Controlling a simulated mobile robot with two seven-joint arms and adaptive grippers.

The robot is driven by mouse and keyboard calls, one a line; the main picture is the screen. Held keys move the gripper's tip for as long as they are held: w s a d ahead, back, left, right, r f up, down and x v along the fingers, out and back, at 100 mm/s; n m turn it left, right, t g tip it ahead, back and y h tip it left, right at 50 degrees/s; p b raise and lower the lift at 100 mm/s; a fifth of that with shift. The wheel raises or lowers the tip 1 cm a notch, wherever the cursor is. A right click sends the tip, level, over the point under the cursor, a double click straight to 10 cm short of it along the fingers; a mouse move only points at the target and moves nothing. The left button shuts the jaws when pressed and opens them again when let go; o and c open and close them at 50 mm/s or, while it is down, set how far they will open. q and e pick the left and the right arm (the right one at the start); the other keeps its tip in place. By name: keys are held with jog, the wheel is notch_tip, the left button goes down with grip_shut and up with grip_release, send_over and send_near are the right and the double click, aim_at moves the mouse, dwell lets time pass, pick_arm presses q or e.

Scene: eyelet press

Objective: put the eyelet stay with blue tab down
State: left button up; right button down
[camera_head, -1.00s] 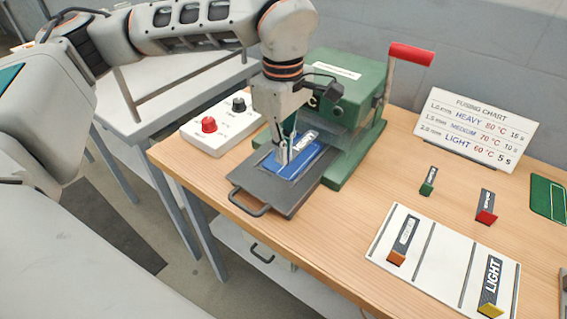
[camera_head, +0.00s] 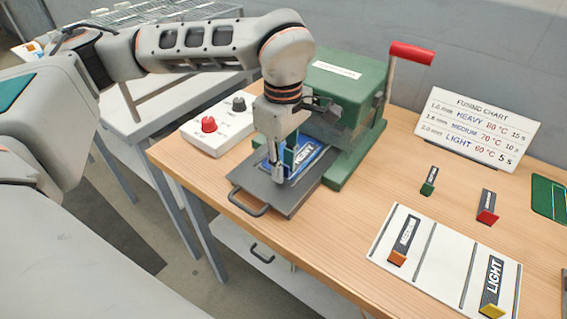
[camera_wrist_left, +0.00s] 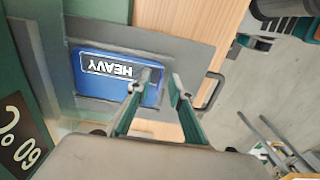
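The eyelet stay with blue tab, its label reading HEAVY (camera_wrist_left: 112,68), lies flat on the dark tray of the press (camera_head: 262,187). It also shows in the head view (camera_head: 308,153), partly behind my gripper. My left gripper (camera_head: 285,172) points down over its near end. In the left wrist view the two fingers (camera_wrist_left: 162,80) stand apart with a gap between them, one over the blue surface and one beyond its edge. The tab itself is hard to make out there. My right gripper is in neither view.
The green press (camera_head: 345,85) with its red-handled lever (camera_head: 411,53) stands just behind the tray. A control box (camera_head: 218,128) is at left. A white board (camera_head: 437,262) holds stays with orange and yellow tabs. Green- and red-tabbed stays lie at right near the fusing chart (camera_head: 477,125).

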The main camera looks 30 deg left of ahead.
pick_arm(q)
notch_tip(320, 180, up, 12)
jog(key=shift+r+p, duration=0.15)
jog(key=shift+p, duration=0.25)
dwell(0.7)
